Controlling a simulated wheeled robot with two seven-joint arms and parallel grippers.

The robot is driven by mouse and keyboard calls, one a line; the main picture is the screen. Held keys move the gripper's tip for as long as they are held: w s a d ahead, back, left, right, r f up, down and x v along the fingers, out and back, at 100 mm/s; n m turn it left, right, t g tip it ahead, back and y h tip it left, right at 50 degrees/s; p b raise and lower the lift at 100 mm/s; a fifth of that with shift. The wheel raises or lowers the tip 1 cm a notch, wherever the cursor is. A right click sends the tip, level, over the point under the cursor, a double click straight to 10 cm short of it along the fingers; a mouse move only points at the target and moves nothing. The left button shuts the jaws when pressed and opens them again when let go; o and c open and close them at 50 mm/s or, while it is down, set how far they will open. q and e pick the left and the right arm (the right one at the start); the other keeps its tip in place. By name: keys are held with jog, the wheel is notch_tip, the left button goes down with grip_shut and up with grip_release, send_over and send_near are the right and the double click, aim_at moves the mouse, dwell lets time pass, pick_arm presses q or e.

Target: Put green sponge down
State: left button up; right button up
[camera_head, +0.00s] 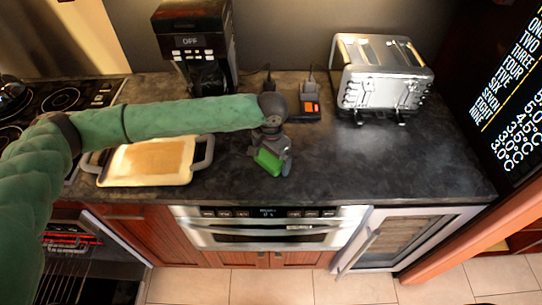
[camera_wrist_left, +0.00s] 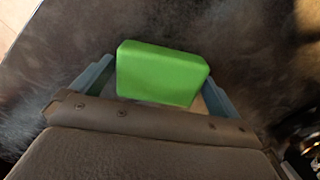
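The green sponge (camera_head: 268,161) is at the end of my left gripper (camera_head: 272,158), over the front part of the dark countertop (camera_head: 345,165). In the left wrist view the sponge (camera_wrist_left: 162,73) sits between the two blue-grey fingers of my left gripper (camera_wrist_left: 160,80), with a finger against each side. The gripper looks shut on it. I cannot tell for sure whether the sponge's underside touches the countertop. My right gripper is not in view.
A tray with handles (camera_head: 148,180) stands left of the sponge, under my forearm. A coffee machine (camera_head: 197,45) and a toaster (camera_head: 380,75) stand at the back. A stove (camera_head: 50,100) is at left. The counter right of the sponge is clear; the microwave drawer (camera_head: 268,230) is below.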

aim_at(271, 156)
pick_arm(q)
jog(key=shift+r, duration=0.4)
notch_tip(271, 156, up, 11)
jog(key=b, duration=0.3)
jog(key=shift+r, duration=0.2)
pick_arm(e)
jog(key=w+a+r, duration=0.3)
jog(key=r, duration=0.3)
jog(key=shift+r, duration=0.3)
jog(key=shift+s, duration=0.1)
